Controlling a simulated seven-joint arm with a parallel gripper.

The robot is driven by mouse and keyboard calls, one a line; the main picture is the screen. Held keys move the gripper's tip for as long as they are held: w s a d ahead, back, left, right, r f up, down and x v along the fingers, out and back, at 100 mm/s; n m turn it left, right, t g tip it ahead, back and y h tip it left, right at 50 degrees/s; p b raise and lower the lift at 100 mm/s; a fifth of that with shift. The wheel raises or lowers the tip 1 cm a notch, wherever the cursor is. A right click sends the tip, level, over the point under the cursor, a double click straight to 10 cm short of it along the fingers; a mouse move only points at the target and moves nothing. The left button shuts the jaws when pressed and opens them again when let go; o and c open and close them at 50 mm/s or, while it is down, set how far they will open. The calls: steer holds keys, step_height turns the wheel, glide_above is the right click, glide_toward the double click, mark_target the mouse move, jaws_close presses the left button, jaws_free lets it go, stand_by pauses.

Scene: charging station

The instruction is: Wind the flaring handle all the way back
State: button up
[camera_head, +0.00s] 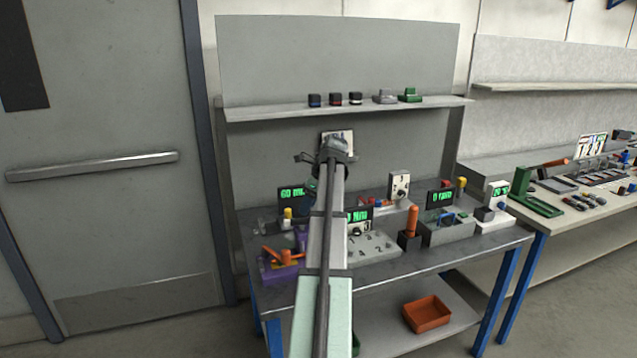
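A purple device with an orange bar handle (283,255) stands at the front left of the workbench; it looks like the flaring tool, but it is small here. The orange handle lies roughly level, slanting across the top of the purple body (277,270). My arm rises through the middle of the picture and covers part of the bench just right of this device. My gripper (308,170) is at the arm's far end, above and behind the device and apart from it. Its fingers are small and dark, and their opening is unclear.
Displays, a grey numbered panel (370,246) and an upright orange-handled lever (412,221) crowd the workbench (400,262). A shelf (270,113) with several small blocks runs behind. An orange bin (427,313) sits below. A second bench (580,215) stands at right, a door (100,120) at left.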

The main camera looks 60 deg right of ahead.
steer(key=s+r+n, duration=0.1)
steer(key=s+r, duration=0.2)
steer(key=r, duration=0.4)
steer(key=shift+s+r, duration=0.15)
steer(key=shift+r, duration=0.25)
steer(key=shift+d, duration=0.1)
steer(key=n+g, duration=0.5)
glide_above(301, 219)
step_height(301, 219, down, 13)
steer(key=shift+r, duration=0.1)
stand_by(1.0)
